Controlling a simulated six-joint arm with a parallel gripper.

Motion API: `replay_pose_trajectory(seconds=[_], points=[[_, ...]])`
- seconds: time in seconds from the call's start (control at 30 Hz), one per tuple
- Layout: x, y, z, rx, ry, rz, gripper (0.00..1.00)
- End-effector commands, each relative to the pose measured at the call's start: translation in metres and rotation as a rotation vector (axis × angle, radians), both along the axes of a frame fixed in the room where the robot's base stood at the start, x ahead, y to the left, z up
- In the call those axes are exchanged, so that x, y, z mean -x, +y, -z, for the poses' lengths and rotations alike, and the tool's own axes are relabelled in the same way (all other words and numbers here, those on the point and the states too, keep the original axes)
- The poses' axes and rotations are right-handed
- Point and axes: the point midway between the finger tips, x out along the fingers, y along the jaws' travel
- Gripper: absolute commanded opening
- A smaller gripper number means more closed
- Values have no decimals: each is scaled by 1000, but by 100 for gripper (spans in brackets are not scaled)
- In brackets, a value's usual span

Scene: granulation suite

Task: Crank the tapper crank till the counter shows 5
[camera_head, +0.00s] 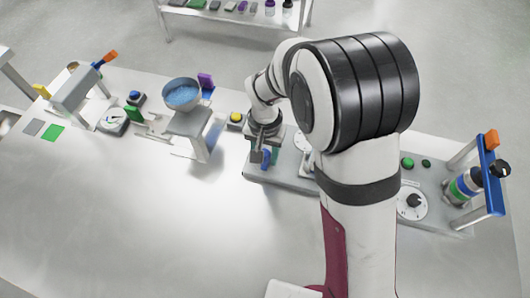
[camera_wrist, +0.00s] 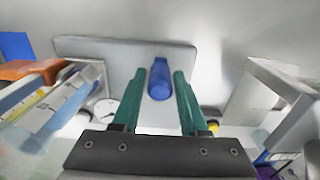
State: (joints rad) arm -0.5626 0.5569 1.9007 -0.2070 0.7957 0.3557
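A blue upright handle (camera_wrist: 160,80), which looks like the tapper crank's grip, stands over a grey base plate (camera_wrist: 85,48). It also shows in the head view (camera_head: 265,158), partly behind my gripper. My gripper (camera_wrist: 158,76) has two teal fingers, one on each side of the blue handle, with a visible gap on both sides. It is open and not shut on the handle. In the head view my gripper (camera_head: 262,150) points down at the handle from above. The crank's arm and the counter's number cannot be made out; my arm hides part of the station.
Left of my gripper stand a yellow button (camera_head: 236,118), a bowl of blue granules (camera_head: 182,95) on a stand, and a dial (camera_head: 113,121). To the right are a round dial (camera_head: 412,206) and a blue-framed rack (camera_head: 491,175). The table's front left is clear.

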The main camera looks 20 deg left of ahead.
Motion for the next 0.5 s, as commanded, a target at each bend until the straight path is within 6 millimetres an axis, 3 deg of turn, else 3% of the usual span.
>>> replay_pose_trajectory(seconds=[0.03,0.2,0.5], points=[[0,0,0,0,0,0,32],[0,0,0,0,0,0,2],[0,0,0,0,0,0,0]])
